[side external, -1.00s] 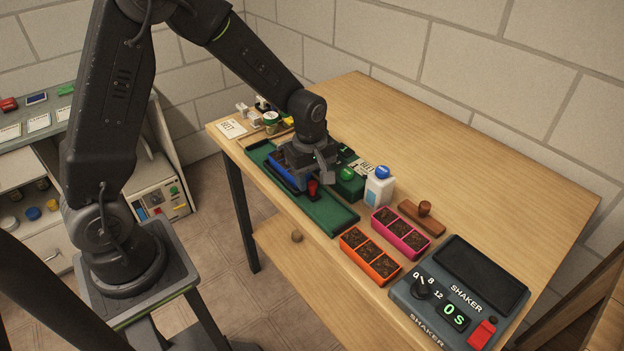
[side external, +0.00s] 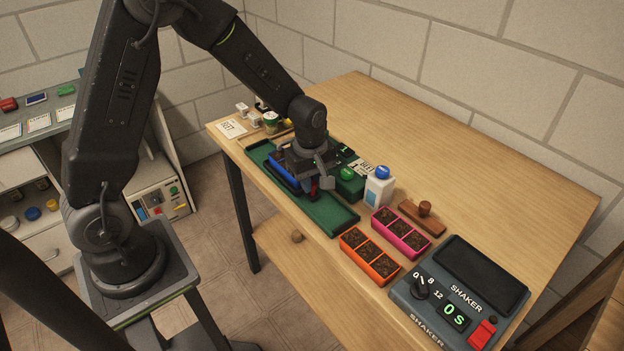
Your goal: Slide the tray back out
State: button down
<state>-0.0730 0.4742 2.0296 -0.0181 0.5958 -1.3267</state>
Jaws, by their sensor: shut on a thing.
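A blue tray (side external: 280,170) stands on the long green base (side external: 332,216) near the table's front edge. My gripper (side external: 315,188) is low over the right end of the blue tray and hides much of it. It is shut on a small upright red piece (side external: 314,191), which looks like a handle at that end. The fingers cover most of the red piece. I cannot see clearly how it joins the tray. The right part of the green base is bare.
A green box with a green button (side external: 347,175) stands close behind my gripper. A white bottle with a blue cap (side external: 379,187), pink (side external: 401,221) and orange (side external: 369,257) soil planters, a wooden stamp (side external: 421,217) and a shaker (side external: 459,295) are farther right. The back of the table is clear.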

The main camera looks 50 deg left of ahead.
jog(key=d, duration=0.9)
jog(key=shift+d, duration=0.3)
jog(key=c, duration=1)
grip_release()
jog(key=r, duration=1.4)
jog(key=shift+s+a, duration=0.1)
jog(key=shift+s, duration=0.2)
